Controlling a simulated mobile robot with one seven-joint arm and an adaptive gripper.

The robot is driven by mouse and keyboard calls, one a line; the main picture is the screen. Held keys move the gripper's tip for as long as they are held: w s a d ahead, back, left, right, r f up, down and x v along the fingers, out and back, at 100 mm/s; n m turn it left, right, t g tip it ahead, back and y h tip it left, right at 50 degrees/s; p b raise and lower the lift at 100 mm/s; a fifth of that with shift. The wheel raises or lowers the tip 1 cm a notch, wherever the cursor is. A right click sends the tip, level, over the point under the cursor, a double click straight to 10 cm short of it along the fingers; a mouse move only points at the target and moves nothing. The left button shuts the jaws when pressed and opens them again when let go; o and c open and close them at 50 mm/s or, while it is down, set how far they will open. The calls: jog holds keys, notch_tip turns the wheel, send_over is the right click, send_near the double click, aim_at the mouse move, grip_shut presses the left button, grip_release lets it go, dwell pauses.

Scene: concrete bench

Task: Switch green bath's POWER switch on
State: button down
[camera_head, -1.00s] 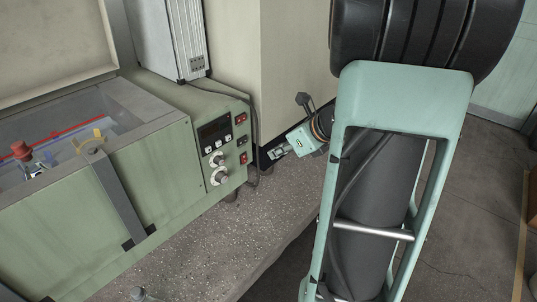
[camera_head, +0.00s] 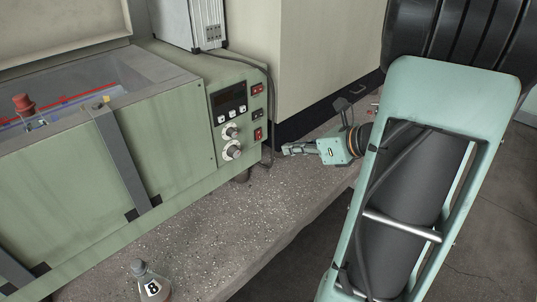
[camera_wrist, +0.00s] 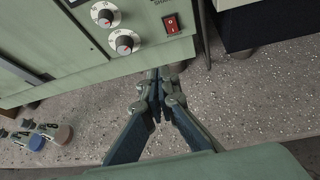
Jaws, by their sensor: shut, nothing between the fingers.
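The green bath (camera_head: 182,150) stands on the bench with its control panel facing right. The panel has a dark display, two white-rimmed knobs (camera_head: 232,152) and a column of red rocker switches, an upper one (camera_head: 257,89) and a lower one (camera_head: 258,134) among them. In the wrist view one red switch (camera_wrist: 171,23) shows beside the knobs. My gripper (camera_head: 287,150) is shut and empty, to the right of the panel and just below the lower switch's level in the picture. In the wrist view its fingertips (camera_wrist: 156,76) lie below the panel's bottom edge, over the bench.
A grey cable (camera_head: 270,110) hangs beside the panel's right edge. A cream cabinet (camera_head: 330,60) stands behind. Small bottles (camera_wrist: 50,134) show at the wrist view's left. The bench (camera_head: 215,215) before the bath is open.

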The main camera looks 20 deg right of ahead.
aim_at(260, 138)
jog(key=d+f+t+b, duration=0.1)
jog(key=b, duration=0.1)
jog(key=s+d+f+t+b, duration=0.1)
jog(key=t+b, duration=0.1)
jog(key=b, duration=0.1)
jog(key=s+d+f+t+b, duration=0.1)
jog(key=t+b, duration=0.1)
jog(key=b, duration=0.1)
jog(key=shift+f, duration=0.1)
jog(key=shift+w+a, duration=0.1)
jog(key=shift+w, duration=0.05)
jog(key=b+x, duration=0.3)
jog(key=x, duration=1.1)
